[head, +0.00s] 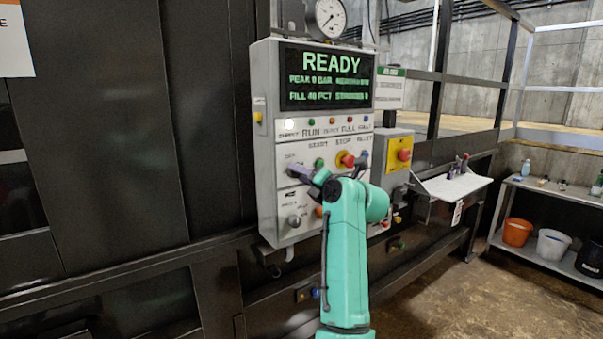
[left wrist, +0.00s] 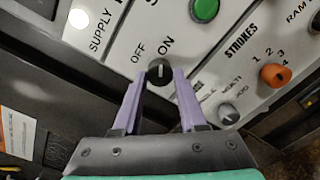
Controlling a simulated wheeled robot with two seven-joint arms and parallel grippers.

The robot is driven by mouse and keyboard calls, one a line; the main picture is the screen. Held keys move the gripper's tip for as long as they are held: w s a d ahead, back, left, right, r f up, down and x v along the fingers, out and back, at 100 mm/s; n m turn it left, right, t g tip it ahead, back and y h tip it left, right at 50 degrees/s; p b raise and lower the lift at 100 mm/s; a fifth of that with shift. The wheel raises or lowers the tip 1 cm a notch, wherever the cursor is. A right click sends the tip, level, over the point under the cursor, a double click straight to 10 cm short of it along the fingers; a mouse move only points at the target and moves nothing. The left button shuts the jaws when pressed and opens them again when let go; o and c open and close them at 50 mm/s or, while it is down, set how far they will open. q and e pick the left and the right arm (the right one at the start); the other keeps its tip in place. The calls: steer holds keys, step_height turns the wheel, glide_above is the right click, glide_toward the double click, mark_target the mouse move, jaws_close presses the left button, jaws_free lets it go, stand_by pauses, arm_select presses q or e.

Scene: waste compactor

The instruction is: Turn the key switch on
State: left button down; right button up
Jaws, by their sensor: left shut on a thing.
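The key switch (left wrist: 160,70) is a round black knob with a short white mark, below the OFF and ON labels in the left wrist view. The mark runs nearly upright in that picture; I cannot tell surely which label it points at. My left gripper (left wrist: 161,80) is shut on the knob, with one purple finger on each side. In the head view my left gripper (head: 300,172) reaches the left part of the control panel (head: 266,150) and hides most of the switch. My right gripper is not in view.
The display (head: 325,77) reads READY, and the white supply lamp (head: 290,124) looks lit. A green button (left wrist: 205,9), an orange strokes knob (left wrist: 275,75) and a grey selector (left wrist: 229,113) are close by. A red emergency button (head: 404,155) is on the right box.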

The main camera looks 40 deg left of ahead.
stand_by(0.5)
arm_select(q)
steer(key=shift+c, duration=2.3)
jaws_free()
steer(key=b+v, duration=0.6)
steer(key=v, duration=0.8)
steer(key=shift+d, duration=0.25)
steer(key=shift+w, duration=0.1)
